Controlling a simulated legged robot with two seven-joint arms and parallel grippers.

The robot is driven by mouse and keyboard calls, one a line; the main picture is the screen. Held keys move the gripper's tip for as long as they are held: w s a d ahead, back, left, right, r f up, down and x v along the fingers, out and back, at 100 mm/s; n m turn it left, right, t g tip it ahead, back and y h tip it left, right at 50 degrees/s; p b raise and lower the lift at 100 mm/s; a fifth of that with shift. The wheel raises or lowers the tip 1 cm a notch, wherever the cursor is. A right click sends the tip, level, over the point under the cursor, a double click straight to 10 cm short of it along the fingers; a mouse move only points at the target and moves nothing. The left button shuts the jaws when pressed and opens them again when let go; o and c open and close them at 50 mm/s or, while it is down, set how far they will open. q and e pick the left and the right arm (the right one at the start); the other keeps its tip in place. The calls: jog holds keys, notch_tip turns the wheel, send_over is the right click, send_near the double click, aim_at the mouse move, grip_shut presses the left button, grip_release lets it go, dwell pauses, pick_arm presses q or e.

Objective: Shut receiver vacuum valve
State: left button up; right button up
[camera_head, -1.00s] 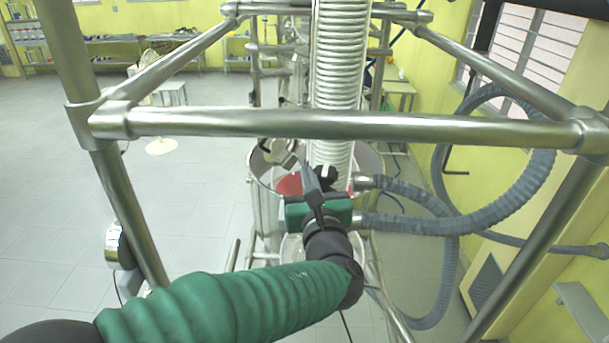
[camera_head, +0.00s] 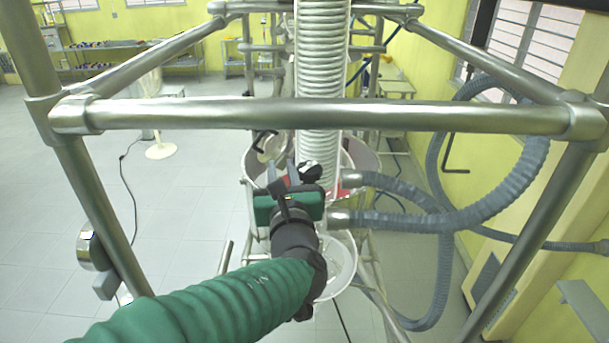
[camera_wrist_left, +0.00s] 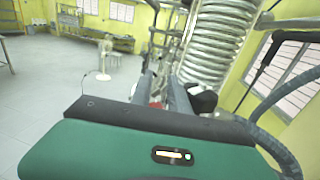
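My left gripper (camera_head: 282,170) has a green body and points away from me, in front of the coiled glass column. In the left wrist view its two grey fingers (camera_wrist_left: 161,86) stand apart, with a little red showing between them. A black knob-like part (camera_head: 310,170), perhaps the receiver vacuum valve's handle, is just right of the fingers, by the foot of the column. It also shows in the left wrist view (camera_wrist_left: 203,98), outside the right finger. I cannot tell whether the finger touches it. The valve's body is not clearly visible. My right gripper is out of view.
A steel frame bar (camera_head: 330,114) crosses above my left arm. The coiled column (camera_head: 321,80) rises behind it. Ribbed grey hoses (camera_head: 400,222) run off to the right. A round glass vessel (camera_head: 342,262) is below the gripper. Open floor lies to the left.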

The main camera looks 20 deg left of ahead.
pick_arm(q)
jog(key=o, duration=0.3)
jog(key=shift+a+f+h+b, duration=0.15)
jog(key=shift+a+f+b, duration=0.15)
jog(key=shift+a, duration=0.3)
jog(key=shift+a+f+h+b, duration=0.15)
jog(key=shift+a+f+b, duration=0.1)
jog(key=shift+a, duration=0.35)
jog(key=s+a+b, duration=0.3)
jog(key=a+b, duration=0.3)
jog(key=a, duration=0.5)
jog(key=shift+r+b, duration=0.15)
jog(key=shift+b, duration=0.25)
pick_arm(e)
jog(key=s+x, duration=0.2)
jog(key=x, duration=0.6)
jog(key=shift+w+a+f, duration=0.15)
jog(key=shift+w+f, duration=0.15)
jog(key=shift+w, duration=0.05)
